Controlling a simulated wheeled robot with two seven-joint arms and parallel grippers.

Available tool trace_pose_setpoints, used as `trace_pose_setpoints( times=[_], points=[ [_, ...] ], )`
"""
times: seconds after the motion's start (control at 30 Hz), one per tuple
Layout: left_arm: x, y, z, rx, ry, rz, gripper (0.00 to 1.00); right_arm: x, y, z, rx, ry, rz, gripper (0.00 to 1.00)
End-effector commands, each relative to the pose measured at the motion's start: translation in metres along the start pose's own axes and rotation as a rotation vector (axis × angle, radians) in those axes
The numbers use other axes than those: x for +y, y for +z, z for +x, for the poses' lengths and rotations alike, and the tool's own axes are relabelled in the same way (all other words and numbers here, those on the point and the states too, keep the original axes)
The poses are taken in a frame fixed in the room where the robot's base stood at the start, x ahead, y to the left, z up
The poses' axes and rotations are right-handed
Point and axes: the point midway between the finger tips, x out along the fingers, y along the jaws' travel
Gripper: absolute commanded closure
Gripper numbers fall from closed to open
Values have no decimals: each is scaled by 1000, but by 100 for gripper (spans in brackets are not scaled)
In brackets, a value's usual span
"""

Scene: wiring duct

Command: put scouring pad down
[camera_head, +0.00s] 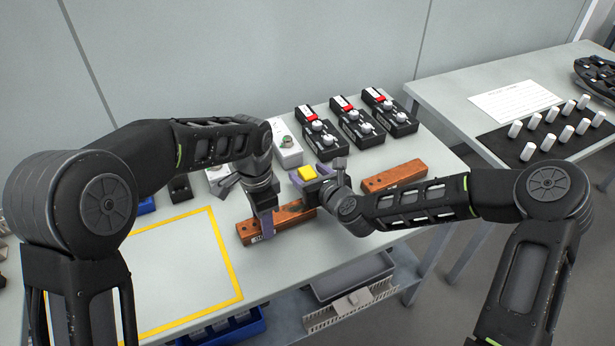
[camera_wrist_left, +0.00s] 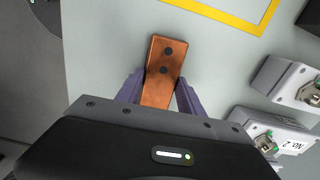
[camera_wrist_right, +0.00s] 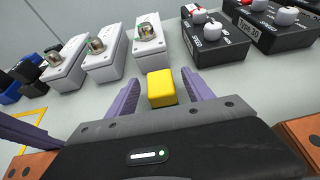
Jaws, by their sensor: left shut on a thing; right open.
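The yellow block, which looks like the scouring pad (camera_head: 307,173), is near the middle of the table. In the right wrist view the pad (camera_wrist_right: 162,88) stands between the fingertips of my right gripper (camera_wrist_right: 160,82), with a gap on each side. That gripper is open, and whether the pad touches the table is hard to tell. My left gripper (camera_wrist_left: 158,88) is shut on an orange-brown block with dark holes (camera_wrist_left: 163,66). In the head view this block (camera_head: 286,218) lies along the table's front part, partly hidden by the gripper.
A second orange-brown block (camera_head: 394,177) lies to the right. Several black boxes with knobs (camera_head: 358,122) and white boxes (camera_wrist_right: 103,58) stand behind the pad. A yellow-framed area (camera_head: 236,270) lies at left. A side table (camera_head: 450,92) holds white cylinders.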

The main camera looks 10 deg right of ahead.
Motion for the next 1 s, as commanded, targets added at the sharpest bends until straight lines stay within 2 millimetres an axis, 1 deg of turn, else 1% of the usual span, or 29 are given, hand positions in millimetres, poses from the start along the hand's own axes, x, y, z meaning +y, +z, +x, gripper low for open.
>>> trace_pose_setpoints(
  times=[0.03, 0.13, 0.2, 0.3, 0.87, 1.0],
  points=[
    [0, 0, 0, 0, 0, 0, 100, 1, 1, 8, -1, 1, 0, 40],
    [0, 0, 0, 0, 0, 0, 100, 1, 1, 24, 0, 1, 0, 40],
    [0, 0, 0, 0, 0, 0, 100, 1, 1, 32, 0, 1, 1, 40],
    [0, 0, 0, 0, 0, 0, 100, 0, 1, 37, 0, -1, 0, 40],
    [0, 0, 0, 0, 0, 0, 100, 0, 1, 37, 0, 0, 0, 40],
    [0, 0, 0, 0, 0, 0, 100, 0, 1, 37, 0, 0, 0, 50]
  ],
)
